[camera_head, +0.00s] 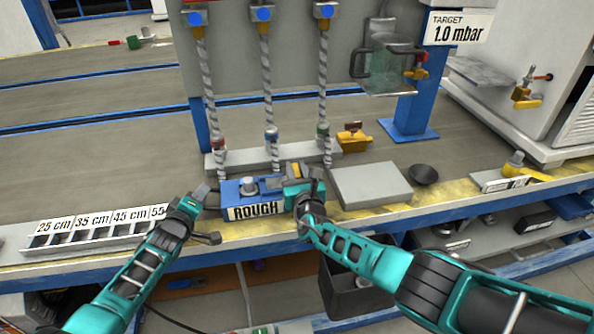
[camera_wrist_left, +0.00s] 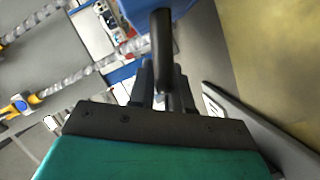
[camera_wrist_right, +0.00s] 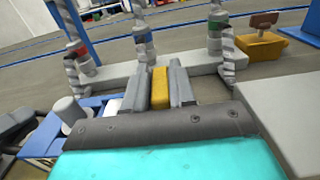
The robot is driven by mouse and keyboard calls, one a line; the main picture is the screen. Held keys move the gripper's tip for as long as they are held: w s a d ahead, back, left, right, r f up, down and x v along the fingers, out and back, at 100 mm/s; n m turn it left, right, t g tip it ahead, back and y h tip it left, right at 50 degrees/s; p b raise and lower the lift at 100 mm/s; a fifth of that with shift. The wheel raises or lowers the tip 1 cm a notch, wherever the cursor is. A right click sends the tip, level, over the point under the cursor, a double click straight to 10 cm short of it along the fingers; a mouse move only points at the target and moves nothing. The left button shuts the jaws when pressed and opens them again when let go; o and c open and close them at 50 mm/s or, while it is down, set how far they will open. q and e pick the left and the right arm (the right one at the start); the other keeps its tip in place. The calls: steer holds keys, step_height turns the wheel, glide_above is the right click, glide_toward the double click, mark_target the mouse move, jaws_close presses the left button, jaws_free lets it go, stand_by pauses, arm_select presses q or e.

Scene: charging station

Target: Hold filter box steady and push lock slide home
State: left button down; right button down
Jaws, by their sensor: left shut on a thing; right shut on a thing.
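The filter box (camera_head: 226,188) is blue, labelled ROUGH, with a grey round knob on top, and sits at the bench's front edge. My left gripper (camera_head: 207,197) is at its left side. In the left wrist view the left fingers (camera_wrist_left: 160,88) are shut on a black handle (camera_wrist_left: 162,45) by the blue box. My right gripper (camera_head: 297,177) is at the box's right end. In the right wrist view its fingers (camera_wrist_right: 160,88) are shut on a yellow block, apparently the lock slide (camera_wrist_right: 160,90). The box shows left of them (camera_wrist_right: 45,138). The slide's seat is hidden.
Several braided hoses (camera_head: 267,85) hang down to a grey block behind the box. A grey flat block (camera_head: 370,185) and a dark round dish (camera_head: 424,174) are at right. A labelled rack (camera_head: 95,238) is at left.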

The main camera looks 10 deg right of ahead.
mark_target(285, 179)
steer(key=shift+s+a, duration=0.2)
steer(key=shift+a, duration=1.5)
arm_select(q)
steer(key=shift+d, duration=0.1)
arm_select(e)
steer(key=c, duration=1)
jaws_free()
steer(key=shift+s+f, duration=0.2)
steer(key=shift+s, duration=0.35)
steer(key=shift+s+d+r, duration=0.1)
steer(key=shift+s+d, duration=0.05)
steer(key=shift+s, duration=0.35)
steer(key=s, duration=1)
steer(key=shift+d, duration=0.3)
steer(key=shift+w, duration=0.1)
